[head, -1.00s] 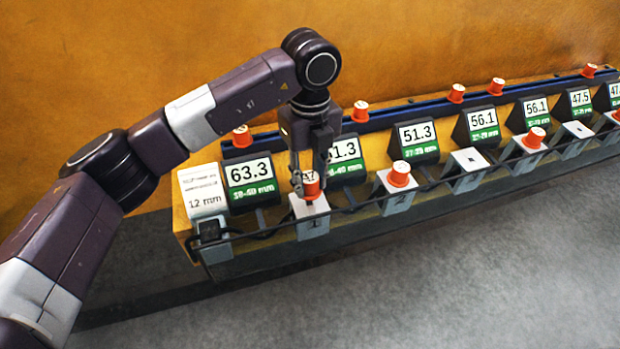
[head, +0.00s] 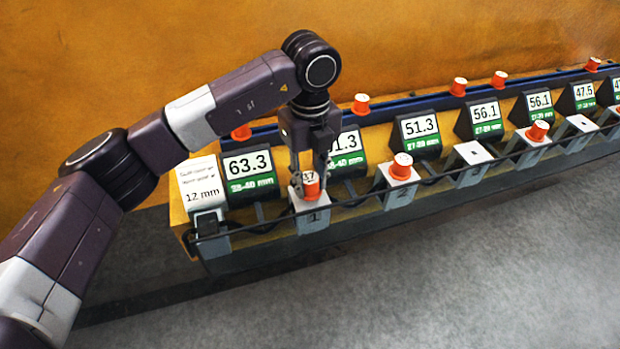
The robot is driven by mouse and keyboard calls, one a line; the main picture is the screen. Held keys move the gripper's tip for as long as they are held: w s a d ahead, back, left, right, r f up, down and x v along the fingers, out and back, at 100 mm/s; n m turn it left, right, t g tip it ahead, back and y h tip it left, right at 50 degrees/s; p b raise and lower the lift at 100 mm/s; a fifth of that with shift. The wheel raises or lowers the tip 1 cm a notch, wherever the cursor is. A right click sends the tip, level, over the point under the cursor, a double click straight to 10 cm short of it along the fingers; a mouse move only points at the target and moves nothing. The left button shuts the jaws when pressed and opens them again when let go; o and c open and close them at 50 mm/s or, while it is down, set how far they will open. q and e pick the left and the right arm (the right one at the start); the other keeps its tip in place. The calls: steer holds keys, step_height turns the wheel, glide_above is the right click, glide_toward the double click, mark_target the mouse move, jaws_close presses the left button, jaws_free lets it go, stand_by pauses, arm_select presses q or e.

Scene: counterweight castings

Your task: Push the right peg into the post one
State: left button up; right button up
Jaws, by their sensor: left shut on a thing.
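My left gripper (head: 312,182) points down over post one (head: 313,220), the grey block marked 1 at the rack's near left. It is shut on an orange-red peg (head: 312,188) with a numbered white top. The peg looks upright at the top of post one. The fingers partly cover it, and I cannot tell how deep it sits. Post two (head: 398,193) is to the right, with another orange peg (head: 401,167) standing in it. My right gripper is not in view.
Displays stand behind the posts, including one reading 63.3 (head: 247,164). Several spare pegs stand along the blue back rail (head: 400,113). A dark cable runs along the posts. A white 12 mm card (head: 202,190) is at the left end. Grey floor in front is clear.

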mark_target(310, 178)
arm_select(q)
steer(key=shift+f+b, duration=0.6)
steer(key=shift+f, duration=0.3)
steer(key=o, duration=1.2)
steer(key=shift+o, duration=0.2)
steer(key=shift+r, duration=0.1)
step_height(310, 178, up, 12)
steer(key=shift+f, duration=0.1)
